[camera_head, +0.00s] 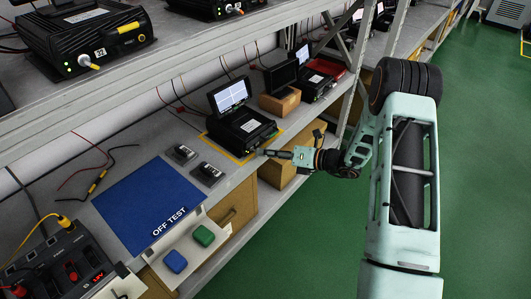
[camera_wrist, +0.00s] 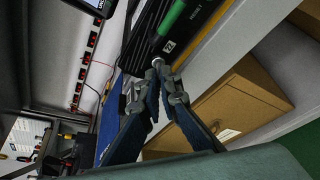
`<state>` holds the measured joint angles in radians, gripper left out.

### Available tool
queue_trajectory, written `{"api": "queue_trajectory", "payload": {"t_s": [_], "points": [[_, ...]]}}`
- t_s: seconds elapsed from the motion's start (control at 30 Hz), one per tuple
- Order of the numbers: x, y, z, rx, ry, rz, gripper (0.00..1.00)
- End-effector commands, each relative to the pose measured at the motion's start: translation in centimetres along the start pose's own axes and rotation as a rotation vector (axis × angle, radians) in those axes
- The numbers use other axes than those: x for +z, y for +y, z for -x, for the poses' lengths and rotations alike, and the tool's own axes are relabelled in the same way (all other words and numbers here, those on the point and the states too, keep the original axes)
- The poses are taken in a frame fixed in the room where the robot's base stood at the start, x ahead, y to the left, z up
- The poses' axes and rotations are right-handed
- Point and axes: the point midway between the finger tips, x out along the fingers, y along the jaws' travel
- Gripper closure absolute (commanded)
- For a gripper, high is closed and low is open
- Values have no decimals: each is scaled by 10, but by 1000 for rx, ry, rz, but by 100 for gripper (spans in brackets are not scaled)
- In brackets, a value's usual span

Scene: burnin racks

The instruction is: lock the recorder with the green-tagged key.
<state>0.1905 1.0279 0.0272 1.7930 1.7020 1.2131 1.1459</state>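The recorder (camera_head: 239,128) is a black box with a raised, lit screen. It stands inside a yellow outline on the lower bench. My gripper (camera_head: 265,153) is at its front right corner. In the wrist view, my gripper (camera_wrist: 159,75) has its fingertips close together at a small silver key-like piece (camera_wrist: 157,62) on the recorder's front, and appears shut on it. The key's tip and the lock are hidden.
A blue OFF TEST mat (camera_head: 150,205) lies left of the recorder, with two small dark devices (camera_head: 208,173) between. Green (camera_head: 203,236) and blue (camera_head: 175,261) blocks lie in front.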

Motion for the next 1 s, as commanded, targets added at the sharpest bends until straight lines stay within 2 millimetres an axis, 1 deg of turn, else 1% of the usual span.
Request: {"api": "queue_trajectory", "payload": {"t_s": [0.17, 0.37, 1.0], "points": [[0, 1, 0, -18, -1, 39, 100], [0, 2, 0, -62, 0, 149, 100], [-9, 4, -4, -290, 0, 704, 100]]}}
